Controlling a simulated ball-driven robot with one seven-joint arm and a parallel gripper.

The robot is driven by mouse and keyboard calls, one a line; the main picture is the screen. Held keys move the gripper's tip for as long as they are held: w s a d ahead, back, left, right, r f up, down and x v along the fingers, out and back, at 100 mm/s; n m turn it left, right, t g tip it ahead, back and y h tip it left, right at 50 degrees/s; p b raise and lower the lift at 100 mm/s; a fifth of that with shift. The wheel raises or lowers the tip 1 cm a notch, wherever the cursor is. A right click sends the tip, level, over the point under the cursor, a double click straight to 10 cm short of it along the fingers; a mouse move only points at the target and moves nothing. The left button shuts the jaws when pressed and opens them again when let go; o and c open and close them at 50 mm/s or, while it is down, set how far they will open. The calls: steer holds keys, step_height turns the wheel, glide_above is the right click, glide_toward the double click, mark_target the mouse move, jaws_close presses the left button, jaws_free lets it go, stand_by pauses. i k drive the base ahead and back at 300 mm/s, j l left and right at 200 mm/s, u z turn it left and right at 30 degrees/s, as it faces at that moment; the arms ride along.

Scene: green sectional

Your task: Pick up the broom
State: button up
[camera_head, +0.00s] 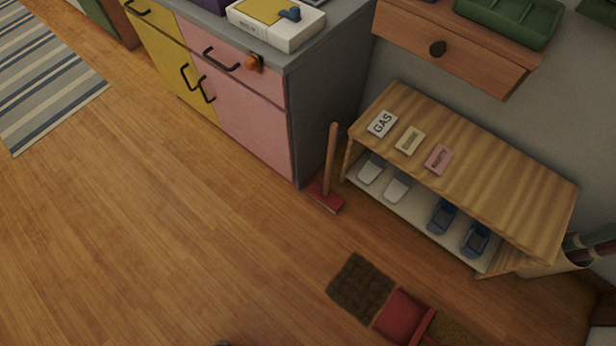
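A small broom (331,160) stands upright on the wooden floor, with a brown wooden handle and a red head (325,198) at the bottom. It is in the gap between the grey side of the cabinet and the left end of the wooden shoe shelf. My gripper is not clearly in view. A small dark shape at the bottom edge of the picture is too little to make out.
The pink and yellow cabinet (240,118) stands left of the broom. The shoe shelf (500,185) stands right of it. A brown mat (361,287) and a red object (402,316) lie in front. Open floor (150,220) spreads left, with a striped rug (45,75) farther off.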

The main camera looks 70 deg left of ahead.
mark_target(325, 196)
steer(key=u, duration=1.4)
steer(key=k+j+z, duration=0.1)
steer(key=j+z, duration=0.15)
steer(key=z, duration=0.25)
steer(key=k+j+z, duration=0.15)
steer(key=z, duration=0.35)
steer(key=k+j+z, duration=0.2)
steer(key=z, duration=0.25)
steer(key=j+u, duration=0.1)
steer(key=j, duration=0.4)
steer(key=i+j, duration=0.15)
steer(key=j, duration=0.3)
steer(key=i+j+u, duration=0.15)
steer(key=j, duration=0.85)
steer(key=i+j+u, duration=0.15)
steer(key=j, duration=0.3)
